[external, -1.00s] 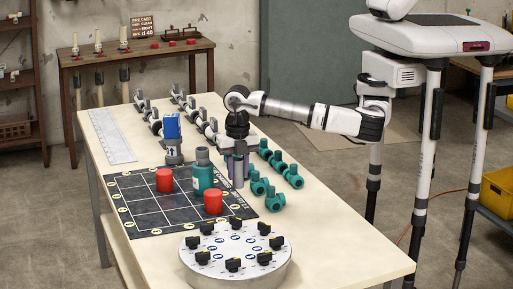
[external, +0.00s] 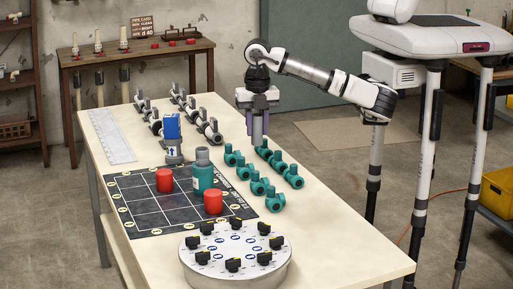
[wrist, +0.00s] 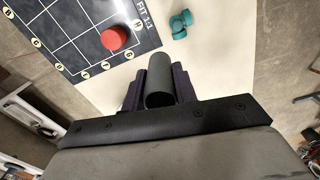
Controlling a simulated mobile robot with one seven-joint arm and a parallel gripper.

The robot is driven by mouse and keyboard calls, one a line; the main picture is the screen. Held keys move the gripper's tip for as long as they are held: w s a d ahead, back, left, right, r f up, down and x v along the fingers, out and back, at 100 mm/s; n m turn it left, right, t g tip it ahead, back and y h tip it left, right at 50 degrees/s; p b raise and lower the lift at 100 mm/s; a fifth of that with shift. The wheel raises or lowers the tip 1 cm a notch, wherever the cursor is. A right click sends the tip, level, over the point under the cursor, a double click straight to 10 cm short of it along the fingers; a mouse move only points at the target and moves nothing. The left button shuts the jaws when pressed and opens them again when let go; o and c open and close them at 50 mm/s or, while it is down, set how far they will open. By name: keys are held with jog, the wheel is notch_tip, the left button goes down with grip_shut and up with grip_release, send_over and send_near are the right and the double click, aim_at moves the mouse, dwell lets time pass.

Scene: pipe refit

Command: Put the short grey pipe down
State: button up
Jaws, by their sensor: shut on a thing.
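The short grey pipe (external: 257,129) is held upright between the dark purple fingers of my gripper (external: 257,122). In the wrist view the grey pipe (wrist: 159,74) sits between both fingers, and its round near end faces the camera. My gripper is shut on it, above the right side of the table (external: 335,232), near the far end of the teal fittings. The pipe's lower end appears to be above the tabletop; the exact gap is hard to tell.
Teal valve fittings (external: 256,187) stand in two rows below and in front of my gripper. The dark grid mat (external: 135,218) carries red caps (external: 213,201) and upright pipe assemblies (external: 203,172). Grey fittings (external: 210,130) stand to the left. A round dial stand (external: 235,268) is at the front.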

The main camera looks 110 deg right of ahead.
jog(key=s+a+m+p, duration=0.1)
jog(key=s+a, duration=0.2)
jog(key=s, duration=0.6)
jog(key=s+a+m, duration=0.1)
jog(key=s+a, duration=0.1)
jog(key=s, duration=0.6)
jog(key=f, duration=0.6)
jog(key=f+p, duration=0.1)
jog(key=f, duration=0.6)
jog(key=f+p, duration=0.1)
jog(key=f, duration=0.5)
jog(key=shift+s+f, duration=0.25)
jog(key=shift+f, duration=0.45)
jog(key=shift+f, duration=0.2)
jog(key=o, duration=1)
jog(key=shift+r, duration=0.1)
jog(key=shift+c, duration=0.2)
